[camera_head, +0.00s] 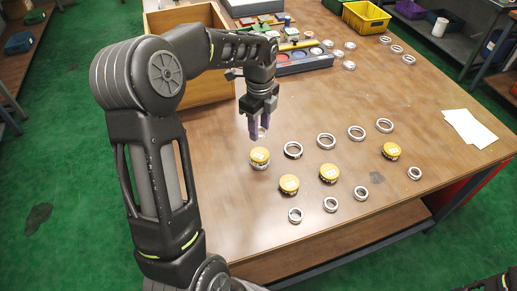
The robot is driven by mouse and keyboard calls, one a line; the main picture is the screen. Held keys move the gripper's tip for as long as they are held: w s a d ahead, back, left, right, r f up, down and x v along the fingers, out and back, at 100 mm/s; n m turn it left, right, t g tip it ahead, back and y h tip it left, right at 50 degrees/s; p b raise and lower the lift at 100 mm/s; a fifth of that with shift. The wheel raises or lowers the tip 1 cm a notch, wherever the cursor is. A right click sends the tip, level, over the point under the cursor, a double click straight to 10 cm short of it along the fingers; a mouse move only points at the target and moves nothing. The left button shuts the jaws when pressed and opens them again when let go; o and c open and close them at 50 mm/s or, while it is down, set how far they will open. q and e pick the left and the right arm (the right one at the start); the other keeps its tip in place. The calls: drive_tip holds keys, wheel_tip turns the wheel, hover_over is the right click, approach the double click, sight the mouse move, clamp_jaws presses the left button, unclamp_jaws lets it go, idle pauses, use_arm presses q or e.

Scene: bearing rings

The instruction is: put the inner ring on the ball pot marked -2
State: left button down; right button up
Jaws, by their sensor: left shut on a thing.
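My left gripper (260,134) points down, shut on a small shiny ring (262,132), which is partly hidden between the fingers. It is just above a yellow-topped ball pot (260,154) with a silvery rim beneath; I cannot tell whether they touch. Other yellow ball pots stand on the table: one at the front (289,184), one in the middle (329,173) and one at the right (391,151). Their white labels are too small to read, so I cannot tell which is marked -2. Smaller inner rings lie in a front row, including one ring (295,215). My right gripper is out of view.
Larger rings, including one ring (326,141), lie in a row behind the pots. White paper (470,128) lies at the right. A parts tray (303,58) and a yellow bin (366,17) stand at the back. The table's front left is clear.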

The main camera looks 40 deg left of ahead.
use_arm(q)
hover_over(260, 154)
drive_tip(key=shift+f+p, duration=0.3)
drive_tip(key=shift+f, duration=1.95)
drive_tip(key=shift+a+f+p, duration=0.1)
drive_tip(key=shift+f+p, duration=0.25)
drive_tip(key=shift+f, duration=1.55)
drive_tip(key=shift+f, duration=0.1)
drive_tip(key=c, duration=0.9)
unclamp_jaws()
wheel_tip(260, 154, up, 12)
drive_tip(key=shift+r+b, duration=0.15)
drive_tip(key=shift+b, duration=0.55)
